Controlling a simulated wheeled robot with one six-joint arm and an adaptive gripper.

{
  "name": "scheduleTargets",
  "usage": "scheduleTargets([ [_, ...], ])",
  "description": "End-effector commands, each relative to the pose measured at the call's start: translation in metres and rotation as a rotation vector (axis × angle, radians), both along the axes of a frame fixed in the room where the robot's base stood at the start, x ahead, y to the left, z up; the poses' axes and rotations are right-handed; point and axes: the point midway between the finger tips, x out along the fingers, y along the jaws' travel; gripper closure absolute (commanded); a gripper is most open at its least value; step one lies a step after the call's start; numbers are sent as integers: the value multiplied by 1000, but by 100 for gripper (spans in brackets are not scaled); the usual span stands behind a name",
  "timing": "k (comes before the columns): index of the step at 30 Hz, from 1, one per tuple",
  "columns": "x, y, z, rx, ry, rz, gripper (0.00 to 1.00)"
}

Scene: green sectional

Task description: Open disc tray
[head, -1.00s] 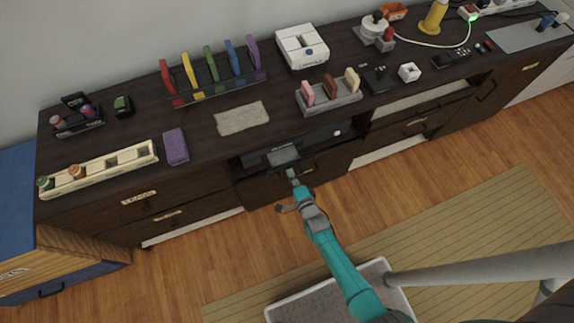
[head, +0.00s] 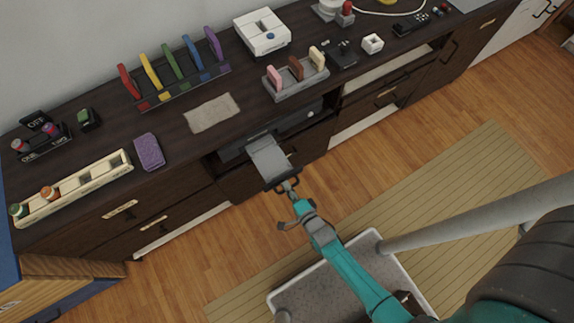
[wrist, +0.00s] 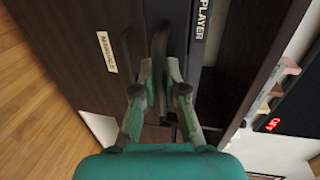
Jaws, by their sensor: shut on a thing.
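The disc tray (head: 268,158) is a grey flat drawer sticking out of the dark disc player (head: 240,150) in the open shelf of the cabinet. My gripper (head: 288,186) is at the tray's front end. In the wrist view, my gripper (wrist: 160,88) has its fingers shut on a dark upright handle (wrist: 159,48). The handle stands beside the player front (wrist: 199,32), which is lettered "PLAYER". The fingers hide part of the handle.
A cabinet door with a label (wrist: 106,50) and its own dark handle is close beside my gripper. The cabinet top (head: 180,135) holds a purple block (head: 149,151), a beige cloth (head: 212,113) and a colored rack (head: 175,80). Wood floor (head: 235,245) is open in front.

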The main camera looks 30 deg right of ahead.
Motion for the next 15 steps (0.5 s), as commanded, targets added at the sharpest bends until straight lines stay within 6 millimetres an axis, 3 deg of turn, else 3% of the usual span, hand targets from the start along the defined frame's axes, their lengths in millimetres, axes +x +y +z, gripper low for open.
scheduleTargets([
  [1,0,0,-1,0,2,0,87],
  [4,0,0,0,0,1,0,63],
  [15,-3,0,0,0,1,0,63],
])
